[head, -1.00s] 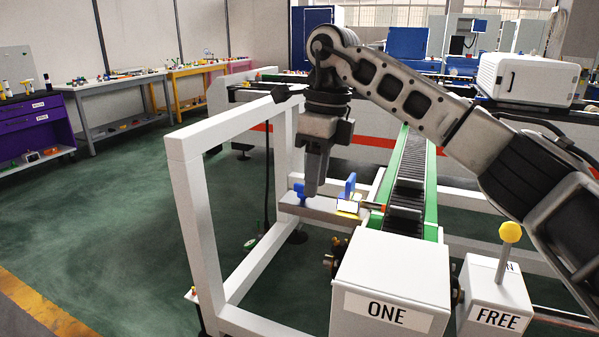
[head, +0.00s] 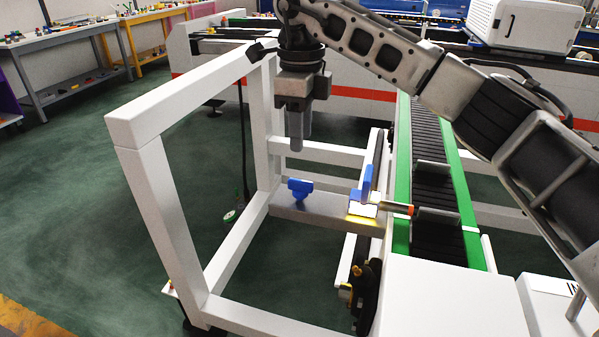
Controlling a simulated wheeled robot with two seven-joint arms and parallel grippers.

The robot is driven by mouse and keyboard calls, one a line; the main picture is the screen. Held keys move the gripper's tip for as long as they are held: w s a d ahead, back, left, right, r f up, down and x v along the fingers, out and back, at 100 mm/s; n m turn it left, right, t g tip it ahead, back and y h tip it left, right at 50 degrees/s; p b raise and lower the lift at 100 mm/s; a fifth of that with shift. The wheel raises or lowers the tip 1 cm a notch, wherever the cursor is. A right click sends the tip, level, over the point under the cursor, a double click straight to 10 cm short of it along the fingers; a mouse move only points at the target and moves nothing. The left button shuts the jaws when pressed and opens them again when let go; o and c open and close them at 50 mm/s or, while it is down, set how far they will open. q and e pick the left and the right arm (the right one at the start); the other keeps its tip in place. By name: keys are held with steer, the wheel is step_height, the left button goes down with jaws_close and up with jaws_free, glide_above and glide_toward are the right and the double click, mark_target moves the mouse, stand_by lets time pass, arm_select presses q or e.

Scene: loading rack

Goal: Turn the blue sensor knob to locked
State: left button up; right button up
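A blue T-shaped knob (head: 300,187) stands at the left part of a pale crossbar beside the conveyor. To its right on the same bar is a small sensor box with a lit yellow-white face (head: 362,208), and an upright blue piece (head: 367,183) rises from it. My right gripper (head: 300,145) points down above the blue knob in the picture, with a visible gap between fingertips and knob. Its fingers overlap from this angle, so their opening is unclear. I see nothing held. My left gripper is out of view.
A white frame (head: 155,180) surrounds the space at the left. The green-edged conveyor (head: 403,160) runs right of the sensor. A white box (head: 455,300) stands in front, and a white machine (head: 523,22) sits at the back right. Open green floor lies left.

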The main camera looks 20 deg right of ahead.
mark_target(301, 180)
step_height(301, 180, down, 10)
steer(key=shift+w+p, duration=0.1)
steer(key=shift+p, duration=0.5)
jaws_close()
